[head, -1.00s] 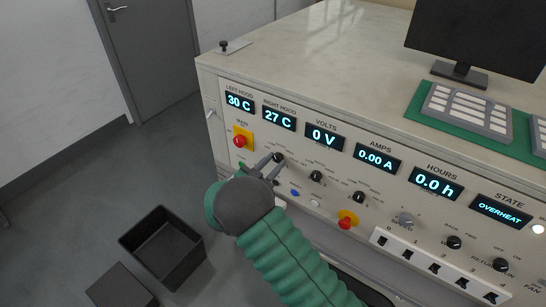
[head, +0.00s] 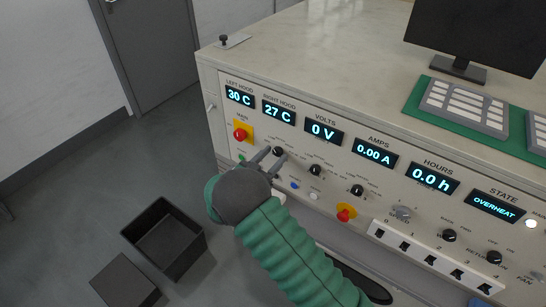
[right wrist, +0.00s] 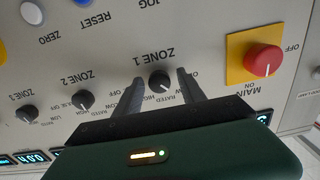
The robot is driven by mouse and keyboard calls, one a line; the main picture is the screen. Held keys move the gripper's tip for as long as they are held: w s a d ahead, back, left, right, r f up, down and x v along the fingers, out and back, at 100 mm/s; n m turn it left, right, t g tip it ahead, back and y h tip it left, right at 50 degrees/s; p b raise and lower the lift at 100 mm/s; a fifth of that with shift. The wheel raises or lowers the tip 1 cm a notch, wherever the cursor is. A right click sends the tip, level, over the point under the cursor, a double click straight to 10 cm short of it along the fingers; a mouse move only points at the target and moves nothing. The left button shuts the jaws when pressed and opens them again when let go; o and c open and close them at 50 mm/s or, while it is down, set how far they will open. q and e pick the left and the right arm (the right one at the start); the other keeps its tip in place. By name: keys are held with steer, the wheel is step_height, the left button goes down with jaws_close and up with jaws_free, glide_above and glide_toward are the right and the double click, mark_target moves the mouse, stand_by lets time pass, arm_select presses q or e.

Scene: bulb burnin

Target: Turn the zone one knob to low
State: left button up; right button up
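The zone one knob (head: 278,151) is a small black dial on the sloping control panel (head: 222,130), below the RIGHT HOOD display. In the right wrist view, which is upside down, the same knob (right wrist: 160,82) sits by the ZONE 1 label, with OFF, RATED and HIGH print around it. My right gripper (head: 272,157) is open, its two grey fingers pointing at the panel. In the right wrist view the fingers (right wrist: 158,88) stand on either side of the knob, with gaps visible; contact is not evident. The knob's pointer is too small to read. My left gripper is out of view.
The zone two knob (right wrist: 84,100) and zone three knob (right wrist: 27,114) sit beside it. Blue reset (head: 295,185) and white zero buttons lie below. A dark open bin (head: 165,240) stands on the floor.

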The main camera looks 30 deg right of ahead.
steer(key=shift+a, duration=0.1)
steer(key=v, duration=1.6)
steer(key=shift+s+a, duration=0.1)
steer(key=shift+a, duration=0.3)
